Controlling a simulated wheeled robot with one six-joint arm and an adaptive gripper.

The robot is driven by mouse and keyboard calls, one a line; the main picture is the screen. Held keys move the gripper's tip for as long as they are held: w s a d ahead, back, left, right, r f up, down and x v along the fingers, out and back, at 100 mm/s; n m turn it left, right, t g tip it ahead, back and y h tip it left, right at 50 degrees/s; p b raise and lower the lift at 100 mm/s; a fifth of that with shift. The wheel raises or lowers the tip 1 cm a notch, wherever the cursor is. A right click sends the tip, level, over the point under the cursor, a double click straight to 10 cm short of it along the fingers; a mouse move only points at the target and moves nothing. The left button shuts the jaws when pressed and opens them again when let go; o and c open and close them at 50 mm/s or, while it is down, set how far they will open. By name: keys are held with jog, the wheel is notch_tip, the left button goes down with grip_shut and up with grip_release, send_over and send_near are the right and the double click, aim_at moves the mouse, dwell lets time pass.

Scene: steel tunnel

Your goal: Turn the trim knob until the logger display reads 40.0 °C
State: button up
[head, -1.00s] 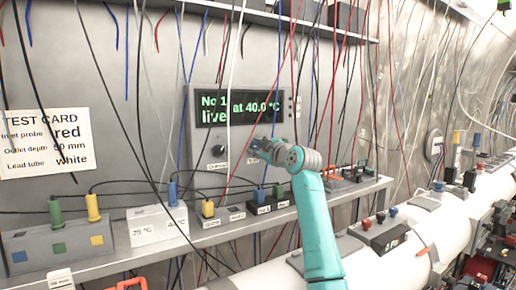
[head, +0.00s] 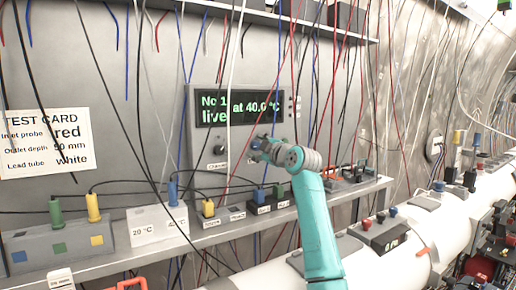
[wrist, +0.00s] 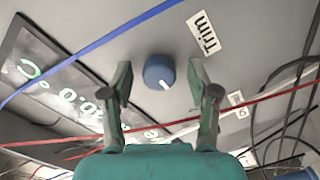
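The logger display (head: 238,106) is a black panel with green text on the grey wall unit; it reads "No 1 at 40.0 °C" and "live". Part of it also shows in the wrist view (wrist: 60,85). The trim knob (wrist: 159,72) is a round blue knob with a white pointer line, beside a "Trim" label (wrist: 205,36). My gripper (wrist: 160,85) is open, with one finger on each side of the knob and a visible gap to it on both sides. In the head view my gripper (head: 258,146) is in front of the panel below the display and hides the knob.
A second knob, dark, labelled Channel (head: 218,150), is left of my gripper. Blue, red, white and black leads hang across the panel. A shelf (head: 120,258) below bears coloured plugs and boxes. A test card (head: 45,142) hangs at left.

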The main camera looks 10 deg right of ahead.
jog(key=shift+s, duration=0.1)
jog(key=v, duration=1.1)
jog(key=shift+s, duration=0.35)
jog(key=shift+s+d, duration=0.1)
jog(key=shift+d, duration=0.1)
